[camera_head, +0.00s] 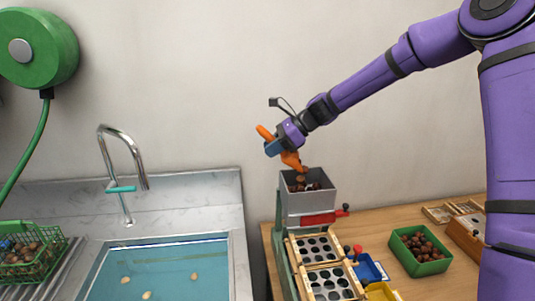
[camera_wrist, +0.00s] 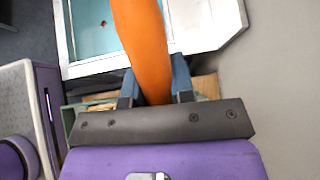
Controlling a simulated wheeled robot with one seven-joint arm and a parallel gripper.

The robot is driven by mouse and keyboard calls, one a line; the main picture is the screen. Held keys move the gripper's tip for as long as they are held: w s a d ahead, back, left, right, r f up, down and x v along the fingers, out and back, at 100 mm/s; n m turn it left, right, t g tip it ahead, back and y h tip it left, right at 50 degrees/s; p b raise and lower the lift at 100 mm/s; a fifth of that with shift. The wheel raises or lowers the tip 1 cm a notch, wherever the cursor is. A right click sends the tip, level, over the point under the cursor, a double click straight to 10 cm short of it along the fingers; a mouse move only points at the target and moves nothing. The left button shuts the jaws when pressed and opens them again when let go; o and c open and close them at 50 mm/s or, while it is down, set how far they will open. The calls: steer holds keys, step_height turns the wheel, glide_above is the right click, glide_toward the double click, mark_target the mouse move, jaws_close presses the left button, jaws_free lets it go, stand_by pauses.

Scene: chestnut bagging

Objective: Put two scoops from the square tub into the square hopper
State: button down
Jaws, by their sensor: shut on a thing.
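My gripper (camera_head: 275,147) is shut on the handle of an orange scoop (camera_head: 292,160). The scoop points down just above the square grey hopper (camera_head: 309,200), and chestnuts show at its lower end and inside the hopper. In the wrist view the orange scoop handle (camera_wrist: 142,40) sits between the blue fingers of my gripper (camera_wrist: 156,85); the scoop's bowl is out of that view. The green square tub (camera_head: 418,267) stands on the wooden table to the right and holds several chestnuts.
Below the hopper are a red piece (camera_head: 318,219) and trays with round holes (camera_head: 315,247). Blue (camera_head: 369,270) and yellow (camera_head: 381,291) bins stand beside them. A water-filled sink (camera_head: 160,268) with a faucet and a green wire basket (camera_head: 32,255) are on the left.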

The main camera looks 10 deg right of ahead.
steer(key=shift+d+r+y, duration=0.75)
steer(key=shift+d+y, duration=0.2)
steer(key=shift+y, duration=0.1)
steer(key=shift+d+r+y, duration=0.75)
steer(key=shift+d+y, duration=0.2)
steer(key=shift+y, duration=0.1)
steer(key=shift+a, duration=0.1)
steer(key=shift+a+f+h, duration=0.35)
steer(key=shift+a+h, duration=0.2)
steer(key=shift+a, duration=0.05)
steer(key=shift+a+f+h, duration=0.35)
steer(key=shift+a+h, duration=0.2)
steer(key=a+f+h, duration=0.4)
steer(key=f+h, duration=0.3)
steer(key=h, duration=0.3)
steer(key=shift+a+g+h, duration=0.3)
steer(key=shift+a, duration=0.1)
steer(key=shift+w+r, duration=0.1)
steer(key=shift+r, duration=1.45)
